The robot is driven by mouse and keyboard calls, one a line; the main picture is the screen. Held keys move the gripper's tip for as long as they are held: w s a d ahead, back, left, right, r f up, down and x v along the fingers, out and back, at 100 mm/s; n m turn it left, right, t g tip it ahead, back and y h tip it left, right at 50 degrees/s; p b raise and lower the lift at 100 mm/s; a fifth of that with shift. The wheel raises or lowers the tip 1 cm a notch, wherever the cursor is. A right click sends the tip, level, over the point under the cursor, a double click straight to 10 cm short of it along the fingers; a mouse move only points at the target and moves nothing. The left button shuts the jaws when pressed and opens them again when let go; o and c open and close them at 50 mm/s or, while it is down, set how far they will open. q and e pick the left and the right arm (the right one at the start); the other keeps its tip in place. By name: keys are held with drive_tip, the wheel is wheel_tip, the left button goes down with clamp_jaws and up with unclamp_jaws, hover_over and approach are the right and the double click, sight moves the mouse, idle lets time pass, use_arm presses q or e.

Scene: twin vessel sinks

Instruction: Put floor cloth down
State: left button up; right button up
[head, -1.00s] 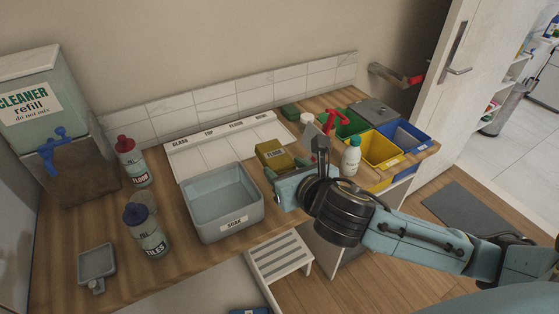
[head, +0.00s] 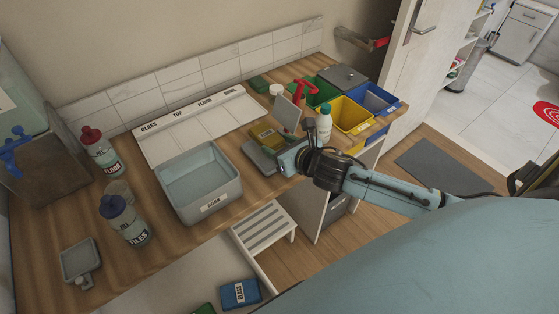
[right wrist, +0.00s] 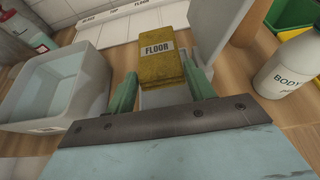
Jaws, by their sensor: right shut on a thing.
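The floor cloth (head: 268,134) is a folded mustard-yellow pad labelled FLOOR. My right gripper (head: 284,152) is shut on the cloth. In the right wrist view the cloth (right wrist: 163,45) sits between the two green fingers (right wrist: 163,88). A grey flat tray (head: 258,158) lies below and beside it; I cannot tell whether the cloth touches it. My left gripper is not in view.
The grey SOAK basin (head: 212,208) stands left of the gripper. A white bottle with a green cap (head: 323,125) stands close on the right, before the yellow bin (head: 352,115) and blue bin (head: 378,98). Bottles (head: 128,225) stand at left. A blue cloth (head: 240,293) lies low in front.

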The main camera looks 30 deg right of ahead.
drive_tip(key=shift+f+b, duration=0.55)
drive_tip(key=shift+f, duration=2)
drive_tip(key=shift+f, duration=0.15)
drive_tip(key=o, duration=0.9)
drive_tip(key=shift+o, duration=0.2)
drive_tip(key=shift+s+r, duration=0.15)
drive_tip(key=shift+r, duration=0.1)
drive_tip(key=a+p+v, duration=0.1)
drive_tip(key=v, duration=1)
drive_tip(key=shift+s+d, duration=0.3)
drive_tip(key=shift+d, duration=0.2)
drive_tip(key=shift+r, duration=0.1)
